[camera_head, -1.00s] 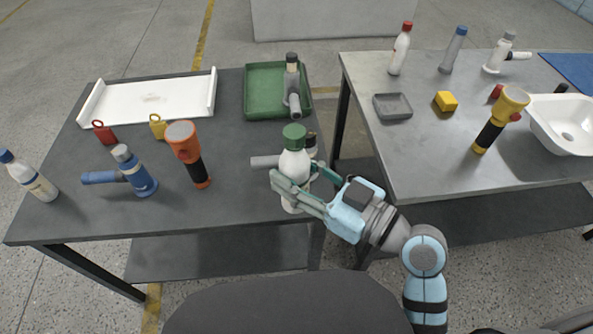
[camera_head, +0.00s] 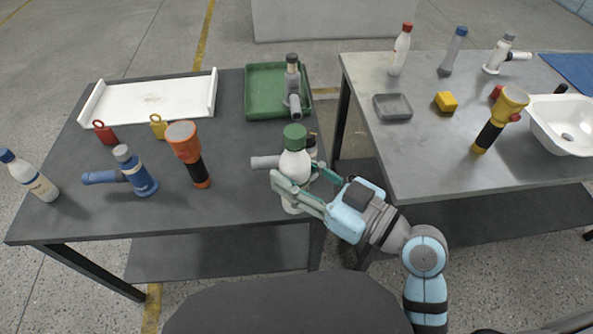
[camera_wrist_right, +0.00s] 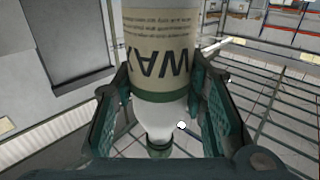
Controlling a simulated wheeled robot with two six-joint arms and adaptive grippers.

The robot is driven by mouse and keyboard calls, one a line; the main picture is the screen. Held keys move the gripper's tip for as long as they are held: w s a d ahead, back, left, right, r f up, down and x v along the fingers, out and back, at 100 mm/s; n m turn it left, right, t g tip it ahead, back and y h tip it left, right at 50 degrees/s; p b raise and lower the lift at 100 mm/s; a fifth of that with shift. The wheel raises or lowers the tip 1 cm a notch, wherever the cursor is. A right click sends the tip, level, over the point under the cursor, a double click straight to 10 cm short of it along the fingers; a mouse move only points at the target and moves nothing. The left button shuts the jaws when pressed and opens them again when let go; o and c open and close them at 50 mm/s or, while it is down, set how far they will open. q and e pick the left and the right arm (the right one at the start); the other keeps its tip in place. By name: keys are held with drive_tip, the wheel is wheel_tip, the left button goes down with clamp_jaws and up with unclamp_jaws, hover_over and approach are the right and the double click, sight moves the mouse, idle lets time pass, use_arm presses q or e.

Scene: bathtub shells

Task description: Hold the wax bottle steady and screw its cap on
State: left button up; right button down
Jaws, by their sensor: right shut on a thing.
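The wax bottle (camera_head: 295,165) is white and stands upright near the front right corner of the dark left table. A green cap (camera_head: 294,137) sits at its top; I cannot tell how tightly it is seated. My right gripper (camera_head: 292,180) is shut on the bottle's body, coming from the lower right. In the right wrist view the bottle (camera_wrist_right: 165,50) shows upside down with its WAX label, between the two fingers (camera_wrist_right: 165,115). The cap (camera_wrist_right: 159,148) shows at the bottom there. My left gripper is not in view.
Close behind the bottle is a grey-handled item (camera_head: 265,162), partly hidden. An orange flashlight (camera_head: 188,150), a blue tool (camera_head: 135,175) and a white bottle (camera_head: 30,178) stand to the left. A green tray (camera_head: 262,110) and white tray (camera_head: 150,98) lie behind. A gap separates the right table (camera_head: 425,150).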

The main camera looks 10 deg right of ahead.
drive_tip(key=shift+w, duration=0.1)
drive_tip(key=s+d+f+m+t+h, duration=0.1)
drive_tip(key=d+m+t+h, duration=0.2)
drive_tip(key=d, duration=1)
drive_tip(key=shift+d+f+h, duration=0.15)
drive_tip(key=shift+f+h, duration=0.2)
drive_tip(key=shift+h, duration=0.25)
drive_tip(key=shift+s, duration=0.1)
